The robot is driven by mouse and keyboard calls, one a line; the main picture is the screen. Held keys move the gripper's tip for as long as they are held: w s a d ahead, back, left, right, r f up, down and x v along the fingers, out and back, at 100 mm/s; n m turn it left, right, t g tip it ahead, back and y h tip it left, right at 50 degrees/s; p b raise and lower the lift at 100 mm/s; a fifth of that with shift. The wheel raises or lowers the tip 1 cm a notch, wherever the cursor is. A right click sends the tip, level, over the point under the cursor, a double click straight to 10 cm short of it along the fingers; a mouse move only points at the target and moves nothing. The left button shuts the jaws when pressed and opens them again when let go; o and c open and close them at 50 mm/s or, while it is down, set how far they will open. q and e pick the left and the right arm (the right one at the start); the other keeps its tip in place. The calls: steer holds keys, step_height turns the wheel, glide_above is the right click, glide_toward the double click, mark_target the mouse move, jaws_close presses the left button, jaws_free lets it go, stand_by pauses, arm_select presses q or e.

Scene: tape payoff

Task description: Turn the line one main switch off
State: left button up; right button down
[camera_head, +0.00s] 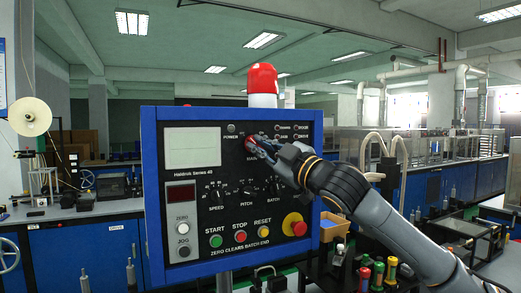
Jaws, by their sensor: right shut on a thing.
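The blue-framed control panel (232,262) stands upright in the middle of the head camera view. The red main switch (249,141) sits near the panel's top, above the "MAIN" label and right of the "POWER" lamp (231,128). My right gripper (256,146) is at the main switch, shut on it, and its fingers hide much of the knob. The switch's exact angle cannot be made out. The right arm reaches in from the lower right. My left gripper is not in view.
Below the switch are the speed, pitch and batch knobs, the green start button (216,241), red stop button (240,237), orange reset button (264,233) and a red emergency stop (295,225). A red beacon (262,79) tops the panel. Benches (95,207) stand behind.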

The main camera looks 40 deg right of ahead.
stand_by(0.4)
steer(key=c, duration=1.4)
jaws_free()
steer(key=v, duration=1.2)
